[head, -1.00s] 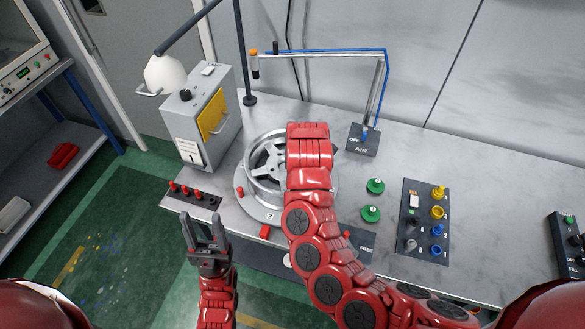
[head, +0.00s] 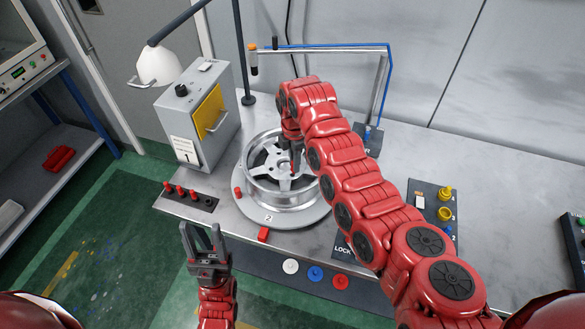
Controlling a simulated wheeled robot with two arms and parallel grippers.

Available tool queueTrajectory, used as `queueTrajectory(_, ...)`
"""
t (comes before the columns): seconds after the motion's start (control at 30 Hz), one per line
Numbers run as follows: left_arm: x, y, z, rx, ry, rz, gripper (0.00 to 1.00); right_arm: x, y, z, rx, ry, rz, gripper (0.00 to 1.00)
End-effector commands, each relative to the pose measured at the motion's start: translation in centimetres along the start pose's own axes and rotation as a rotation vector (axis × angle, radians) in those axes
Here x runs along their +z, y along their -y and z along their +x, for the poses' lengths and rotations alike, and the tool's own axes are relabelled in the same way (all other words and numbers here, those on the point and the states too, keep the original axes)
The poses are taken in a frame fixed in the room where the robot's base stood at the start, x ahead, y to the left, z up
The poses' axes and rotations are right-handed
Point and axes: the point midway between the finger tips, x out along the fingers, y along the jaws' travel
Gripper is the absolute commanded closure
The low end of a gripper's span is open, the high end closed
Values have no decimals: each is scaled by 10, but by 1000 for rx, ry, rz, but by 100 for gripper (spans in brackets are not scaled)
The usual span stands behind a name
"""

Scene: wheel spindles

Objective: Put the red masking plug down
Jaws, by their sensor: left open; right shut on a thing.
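My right gripper (head: 293,152) points down over the silver wheel (head: 283,197), near its hub. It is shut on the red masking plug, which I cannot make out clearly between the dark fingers. The wheel lies face up on a round grey spindle plate (head: 268,217) marked 2. A red plug (head: 238,192) stands at the plate's left edge, beside the wheel. Several more red plugs (head: 181,191) stand in a dark rack (head: 207,203) at the table's left edge. My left gripper (head: 203,243) is open and empty in front of the table, below the rack.
A grey box with a yellow panel (head: 208,111) and a lamp (head: 161,68) stand left of the wheel. A blue air line on a post (head: 384,80) stands behind.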

Motion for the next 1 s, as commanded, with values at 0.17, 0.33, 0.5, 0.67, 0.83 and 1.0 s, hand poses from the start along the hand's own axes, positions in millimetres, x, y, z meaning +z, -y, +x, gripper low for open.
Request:
queueTrajectory(0.17,4,-1,-24,0,0,0,47,6,-10,7,-5,21,-9,100)
queueTrajectory(0.33,5,-2,-31,0,0,0,47,7,-13,7,-8,23,-11,100)
queueTrajectory(0.5,9,-3,-55,0,0,0,47,8,-21,10,-4,19,-8,100)
queueTrajectory(0.67,10,-3,-61,0,1,0,47,6,-26,9,1,0,-1,100)
queueTrajectory(0.83,11,-3,-63,0,0,0,47,6,-25,35,-3,0,0,100)
queueTrajectory(1.0,11,-3,-63,0,0,0,47,6,-25,38,0,0,-1,100)
